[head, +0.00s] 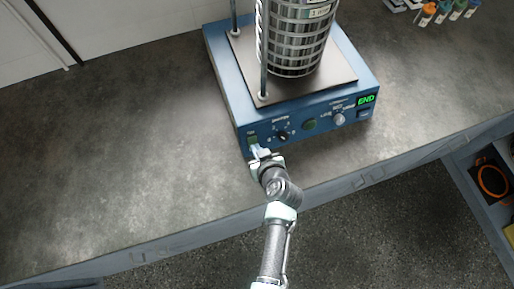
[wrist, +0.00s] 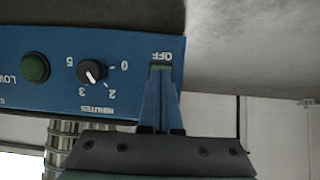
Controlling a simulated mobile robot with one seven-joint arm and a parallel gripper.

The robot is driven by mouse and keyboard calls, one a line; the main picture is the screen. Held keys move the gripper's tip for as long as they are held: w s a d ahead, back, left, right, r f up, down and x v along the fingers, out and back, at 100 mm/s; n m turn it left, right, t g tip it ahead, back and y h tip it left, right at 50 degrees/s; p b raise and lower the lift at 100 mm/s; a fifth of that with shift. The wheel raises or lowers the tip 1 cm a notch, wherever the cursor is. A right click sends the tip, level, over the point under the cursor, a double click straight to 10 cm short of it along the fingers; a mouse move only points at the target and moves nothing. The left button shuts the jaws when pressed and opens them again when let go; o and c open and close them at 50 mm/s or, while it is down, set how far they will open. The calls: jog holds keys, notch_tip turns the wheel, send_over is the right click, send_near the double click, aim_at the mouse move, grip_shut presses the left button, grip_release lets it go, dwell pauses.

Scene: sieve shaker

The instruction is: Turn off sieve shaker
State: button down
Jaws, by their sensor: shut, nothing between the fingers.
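The blue sieve shaker (head: 300,124) stands on the grey bench with a stack of metal sieves (head: 293,38) on its plate. Its display (head: 366,100) reads END in green. At the left end of its front panel is a green switch (head: 252,139), which in the wrist view lies under the word OFF (wrist: 161,56). My gripper (head: 257,151) is shut and empty, its fingertips at this switch. In the wrist view the fingers (wrist: 161,75) cover most of the switch. I cannot tell whether they touch it or whether it is pressed.
The minutes dial (wrist: 92,72) and a round green button (wrist: 35,67) are beside the switch. Another knob (head: 339,118) is farther right. Several small coloured-cap bottles (head: 443,12) stand at the back right. The bench (head: 120,150) left of the shaker is clear.

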jog(key=shift+f+b, duration=0.4)
jog(key=shift+b, duration=0.35)
jog(key=shift+r, duration=0.25)
jog(key=shift+w, duration=0.1)
jog(key=shift+r+p, duration=0.65)
jog(key=shift+r, duration=0.15)
jog(key=shift+r, duration=0.1)
